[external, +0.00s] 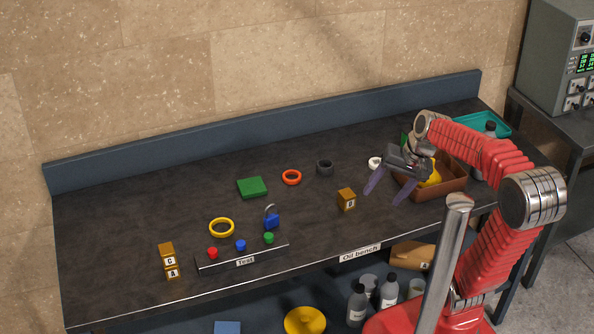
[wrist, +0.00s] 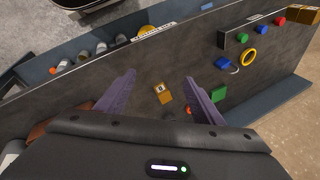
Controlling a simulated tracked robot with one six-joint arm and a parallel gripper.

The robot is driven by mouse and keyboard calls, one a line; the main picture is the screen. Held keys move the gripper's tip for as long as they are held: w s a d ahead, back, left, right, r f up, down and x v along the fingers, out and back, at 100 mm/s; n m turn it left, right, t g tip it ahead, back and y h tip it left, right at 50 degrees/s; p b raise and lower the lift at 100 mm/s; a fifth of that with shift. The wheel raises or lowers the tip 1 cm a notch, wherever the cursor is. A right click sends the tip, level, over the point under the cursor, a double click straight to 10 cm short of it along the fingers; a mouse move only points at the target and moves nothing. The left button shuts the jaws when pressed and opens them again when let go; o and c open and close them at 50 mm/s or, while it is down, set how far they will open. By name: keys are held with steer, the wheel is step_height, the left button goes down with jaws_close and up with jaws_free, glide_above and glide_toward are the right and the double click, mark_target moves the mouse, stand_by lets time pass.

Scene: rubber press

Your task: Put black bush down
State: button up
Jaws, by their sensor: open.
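The black bush (external: 325,167), a short dark ring, stands on the dark bench top toward the back, right of the red-orange ring (external: 291,177). My gripper (external: 385,194) is to the right of the bush, above the bench, with its two purple fingers spread and nothing seen between them. In the wrist view the open fingers (wrist: 161,80) frame bench surface and the brown lettered block (wrist: 161,88).
A white ring (external: 374,162) lies close by. The green slab (external: 252,187), yellow ring (external: 222,227) and blue padlock (external: 271,220) are further left.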

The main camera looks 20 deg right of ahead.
steer(key=s+d+r+n+t+h, duration=0.2)
steer(key=s+d+n+h, duration=0.1)
steer(key=s+n, duration=0.2)
steer(key=shift+s+d, duration=0.4)
steer(key=shift+s, duration=0.1)
